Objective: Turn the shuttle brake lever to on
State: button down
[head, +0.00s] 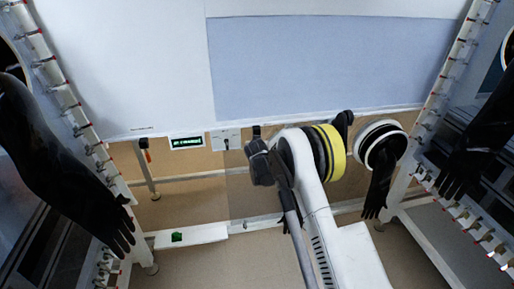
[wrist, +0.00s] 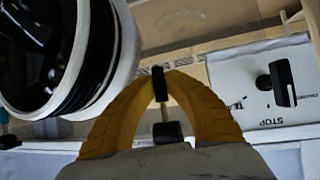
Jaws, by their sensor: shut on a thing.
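My gripper (wrist: 160,76) shows in the wrist view, its two yellow curved fingers arched together at the middle. They are shut on a slim black lever (wrist: 158,87), whose upright black handle shows between the fingertips. A pale stem and a dark block show below the handle, between the fingers. I take this to be the shuttle brake lever; no label on it can be read. In the head view my arm covers the fingertips, so the grip cannot be seen there.
A white plate (wrist: 235,80) with a black T-shaped handle (wrist: 281,84) and a "STOP" label is right of my gripper in the wrist view. A round port (wrist: 118,60) is close on its left. The head view shows a green-lit display (head: 187,142) and hanging black gloves (head: 55,150).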

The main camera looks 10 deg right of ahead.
jog(key=shift+r, duration=0.1)
dwell(0.3)
jog(key=c, duration=1.4)
grip_release()
jog(key=shift+w, duration=0.1)
jog(key=v, duration=1.2)
